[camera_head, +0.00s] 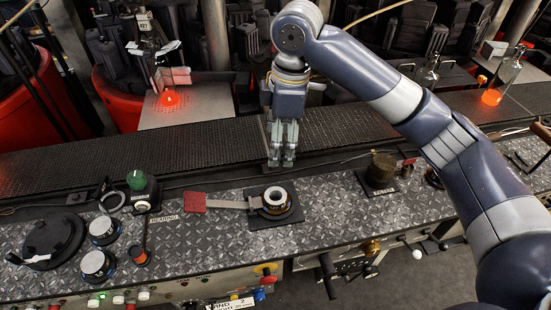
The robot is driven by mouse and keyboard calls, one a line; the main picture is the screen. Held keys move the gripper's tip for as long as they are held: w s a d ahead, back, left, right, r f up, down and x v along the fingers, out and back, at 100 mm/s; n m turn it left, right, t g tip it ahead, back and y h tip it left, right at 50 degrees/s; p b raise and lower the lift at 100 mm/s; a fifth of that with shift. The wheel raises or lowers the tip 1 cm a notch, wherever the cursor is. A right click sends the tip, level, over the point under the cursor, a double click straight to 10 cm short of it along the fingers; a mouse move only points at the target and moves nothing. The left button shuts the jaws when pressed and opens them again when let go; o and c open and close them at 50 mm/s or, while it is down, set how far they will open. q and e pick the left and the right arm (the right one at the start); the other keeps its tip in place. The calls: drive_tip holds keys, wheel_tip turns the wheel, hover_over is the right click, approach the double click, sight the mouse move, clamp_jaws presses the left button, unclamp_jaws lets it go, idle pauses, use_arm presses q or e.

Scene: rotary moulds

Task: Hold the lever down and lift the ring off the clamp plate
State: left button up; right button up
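The ring (276,197) is a pale, round piece with a dark centre, seated on the clamp on the black square clamp plate (262,222). The lever (230,204) is a flat grey bar running left from the clamp, with a red grip (195,202) at its end. My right gripper (282,161) points down just behind the plate, above the rear edge of the worktop. It is apart from the ring and holds nothing that I can see. Its fingers look close together, but their opening is unclear from here. My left gripper is not in view.
A dark conveyor belt (150,143) runs behind the patterned metal worktop (340,212). Left of the lever stand a green knob (136,180) and several round dials. A dark cylinder (381,170) stands to the right. Glowing orange glass (168,98) sits behind the belt.

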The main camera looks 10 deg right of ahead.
sight(276, 201)
drive_tip(key=f, duration=0.5)
drive_tip(key=s+a+f+n, duration=0.1)
drive_tip(key=f, duration=0.4)
drive_tip(key=s+f+n+h, duration=0.1)
drive_tip(key=f, duration=0.4)
drive_tip(key=shift+s+a+f+g, duration=0.15)
drive_tip(key=shift+a+f+g, duration=0.05)
drive_tip(key=shift+f+g, duration=0.1)
drive_tip(key=shift+c, duration=0.6)
